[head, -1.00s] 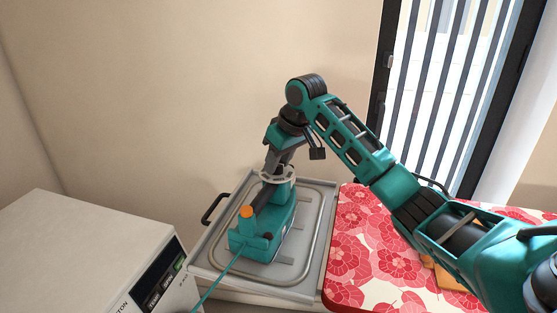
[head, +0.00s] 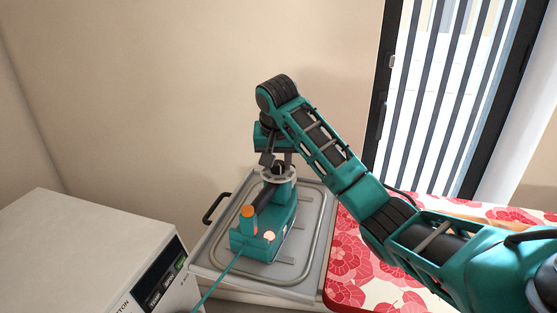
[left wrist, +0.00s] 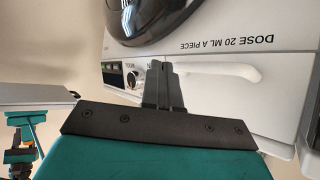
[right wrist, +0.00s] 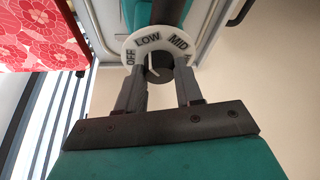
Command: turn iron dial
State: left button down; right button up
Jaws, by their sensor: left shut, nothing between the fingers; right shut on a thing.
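The teal iron (head: 268,240) sits on a grey tray on a stand, with an orange cap (head: 247,211) and a cord at its near end. Its pale dial ring (right wrist: 150,40), marked OFF, LOW and MID, shows in the right wrist view. My right gripper (right wrist: 160,72) is shut on the dark dial knob (right wrist: 165,74) inside that ring; its white pointer is near LOW. The right gripper also shows in the head view (head: 277,164), above the iron. My left gripper (left wrist: 163,68) is shut and empty, in front of a white appliance's drawer.
An ironing board with a red floral cover (head: 350,262) stands right of the tray (head: 310,200). A white appliance (head: 85,250) with a dark panel stands at the left. The drawer front (left wrist: 225,80) is close to my left gripper. A wall and barred window are behind.

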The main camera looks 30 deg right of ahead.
aim_at(277, 162)
jog(key=shift+m+g+h, duration=0.3)
jog(key=shift+m+h, duration=0.1)
jog(key=shift+m, duration=0.7)
jog(key=o, duration=1)
jog(key=v, duration=0.4)
jog(key=shift+w+r, duration=0.2)
jog(key=shift+w, duration=0.05)
jog(key=shift+s+a+r, duration=0.1)
jog(key=shift+s+r, duration=0.2)
jog(key=shift+r, duration=0.1)
jog(key=shift+v, duration=3.9)
jog(key=shift+a, duration=0.1)
